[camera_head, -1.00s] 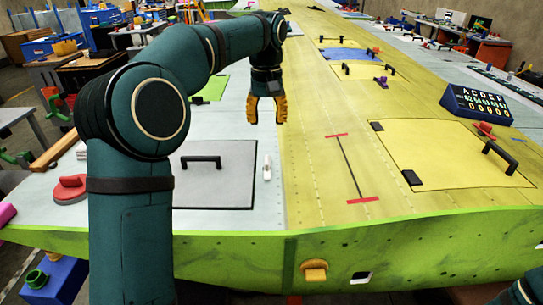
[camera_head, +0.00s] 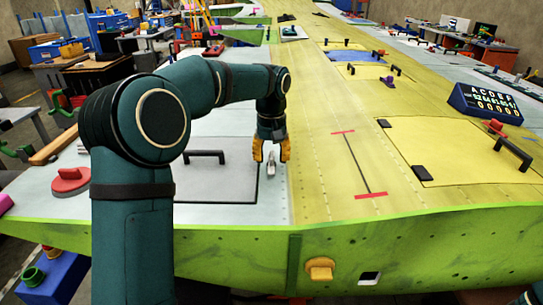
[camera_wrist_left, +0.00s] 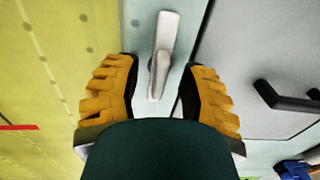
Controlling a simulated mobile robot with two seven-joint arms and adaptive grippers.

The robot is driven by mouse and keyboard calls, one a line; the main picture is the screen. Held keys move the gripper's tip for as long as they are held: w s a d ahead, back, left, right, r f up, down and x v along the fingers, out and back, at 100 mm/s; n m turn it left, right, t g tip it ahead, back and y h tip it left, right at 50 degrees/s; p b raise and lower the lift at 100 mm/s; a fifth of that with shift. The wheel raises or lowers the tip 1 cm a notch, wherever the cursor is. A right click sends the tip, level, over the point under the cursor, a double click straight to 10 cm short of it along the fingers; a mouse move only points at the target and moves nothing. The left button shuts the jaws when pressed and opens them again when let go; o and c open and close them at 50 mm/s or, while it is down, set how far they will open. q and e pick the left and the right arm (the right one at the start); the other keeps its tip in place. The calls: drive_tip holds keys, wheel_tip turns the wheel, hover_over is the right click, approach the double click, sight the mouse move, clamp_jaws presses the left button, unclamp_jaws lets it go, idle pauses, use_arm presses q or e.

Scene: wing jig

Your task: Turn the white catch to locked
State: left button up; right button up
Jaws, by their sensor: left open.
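The white catch (camera_head: 271,165) is a small lever beside the right edge of the grey panel (camera_head: 225,185) on the wing. In the left wrist view the catch (camera_wrist_left: 161,50) lies between the two yellow fingers, its long arm pointing away along the panel's edge. My left gripper (camera_head: 271,157) is open around the catch, with a gap on each side; it also shows in the left wrist view (camera_wrist_left: 160,95). I cannot tell its exact height over the catch. Only a small part of my right gripper (camera_head: 530,297) shows at the bottom right corner.
A black handle (camera_head: 204,155) stands on the grey panel, left of the catch. A red round piece (camera_head: 70,180) sits farther left. The yellow wing skin (camera_head: 315,175) right of the catch is clear up to a red-ended black line (camera_head: 357,163).

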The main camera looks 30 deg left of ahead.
use_arm(q)
clamp_jaws()
use_arm(e)
drive_tip(key=shift+r, duration=0.1)
